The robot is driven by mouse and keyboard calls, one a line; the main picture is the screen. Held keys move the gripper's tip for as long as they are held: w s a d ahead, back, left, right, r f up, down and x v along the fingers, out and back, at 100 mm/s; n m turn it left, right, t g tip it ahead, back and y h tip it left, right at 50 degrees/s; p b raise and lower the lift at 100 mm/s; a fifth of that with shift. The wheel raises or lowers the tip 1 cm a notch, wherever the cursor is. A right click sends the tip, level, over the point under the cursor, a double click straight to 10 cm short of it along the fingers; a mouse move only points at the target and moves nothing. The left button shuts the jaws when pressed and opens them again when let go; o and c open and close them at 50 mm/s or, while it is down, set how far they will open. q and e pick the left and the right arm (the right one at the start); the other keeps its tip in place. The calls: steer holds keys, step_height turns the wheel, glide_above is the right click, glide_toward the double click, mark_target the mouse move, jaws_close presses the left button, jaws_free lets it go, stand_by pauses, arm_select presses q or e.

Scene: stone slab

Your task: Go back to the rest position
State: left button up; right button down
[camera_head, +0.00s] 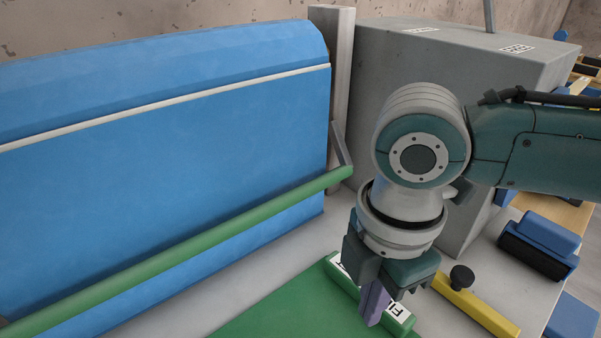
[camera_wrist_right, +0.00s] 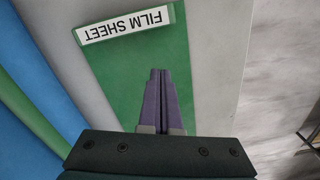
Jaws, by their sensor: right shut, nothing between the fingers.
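My right gripper (camera_head: 374,303) hangs pointing down over the edge of a green sheet (camera_head: 290,308) on the grey slab. Its purple fingers are together with nothing between them. In the right wrist view, the shut fingers (camera_wrist_right: 160,82) point across the green sheet (camera_wrist_right: 118,75), below a white label (camera_wrist_right: 125,25) reading "FILM SHEET". In the head view, the gripper hides part of that label. I cannot tell how far the fingertips are above the sheet. My left gripper is not in view.
A large blue panel (camera_head: 170,150) with a green bar (camera_head: 190,248) along its front stands at the left. A grey block (camera_head: 345,150) stands behind my right arm. A yellow strip (camera_head: 480,308) with a black knob (camera_head: 462,276) and a blue-black block (camera_head: 540,245) lie at the right.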

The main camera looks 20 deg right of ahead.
steer(key=s+a+r+m+t+y+p, duration=0.2)
steer(key=s+a+r+m+y, duration=0.1)
steer(key=s+a+r+m, duration=0.4)
steer(key=s+d+r+m+t+h+p, duration=0.25)
steer(key=s+d+r+m+p, duration=0.2)
steer(key=d+m, duration=0.45)
step_height(320, 180, up, 35)
steer(key=p, duration=3.5)
steer(key=shift+a+g, duration=0.4)
steer(key=shift+g, duration=0.05)
